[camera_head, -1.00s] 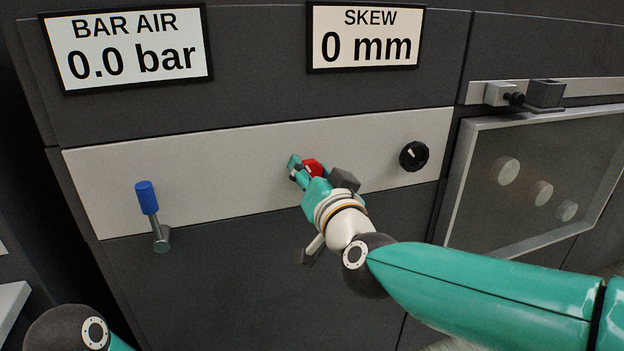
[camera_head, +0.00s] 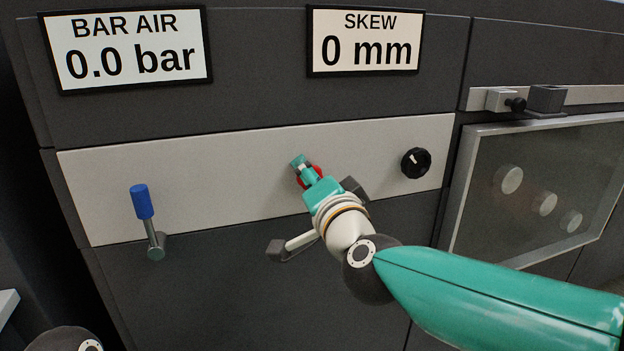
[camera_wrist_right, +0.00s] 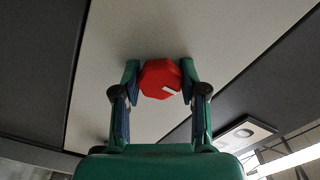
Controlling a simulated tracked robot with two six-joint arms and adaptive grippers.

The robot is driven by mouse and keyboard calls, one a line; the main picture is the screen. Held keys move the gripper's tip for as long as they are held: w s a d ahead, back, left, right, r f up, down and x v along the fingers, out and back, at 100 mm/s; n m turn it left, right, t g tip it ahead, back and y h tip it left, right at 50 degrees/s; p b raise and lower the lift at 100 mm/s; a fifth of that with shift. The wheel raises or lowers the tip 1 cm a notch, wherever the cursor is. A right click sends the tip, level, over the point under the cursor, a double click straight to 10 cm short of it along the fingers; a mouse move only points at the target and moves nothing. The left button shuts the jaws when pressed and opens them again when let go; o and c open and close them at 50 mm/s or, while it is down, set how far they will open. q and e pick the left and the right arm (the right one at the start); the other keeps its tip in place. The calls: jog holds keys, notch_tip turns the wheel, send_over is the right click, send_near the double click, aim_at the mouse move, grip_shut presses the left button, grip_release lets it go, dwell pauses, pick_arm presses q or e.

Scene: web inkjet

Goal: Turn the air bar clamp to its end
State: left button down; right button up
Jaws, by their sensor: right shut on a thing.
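A red many-sided knob (camera_wrist_right: 158,80) with a white mark stands on the light panel strip, seen up close in the right wrist view. In the head view the same knob (camera_head: 317,170) is mostly hidden by my right gripper (camera_head: 303,170). The right gripper's two fingers (camera_wrist_right: 160,82) are closed on the knob's opposite sides. The BAR AIR display (camera_head: 128,48) reads 0.0 bar. My left gripper is out of view.
A blue-handled lever (camera_head: 142,203) is on the left of the strip, its handle up. A black knob (camera_head: 415,163) is on the right. A SKEW display (camera_head: 365,40) reads 0 mm. A framed window (camera_head: 535,185) stands further right.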

jog(key=shift+f, duration=0.35)
jog(key=o, duration=1.1)
jog(key=shift+o, duration=0.3)
jog(key=shift+r, duration=0.15)
jog(key=v, duration=1.2)
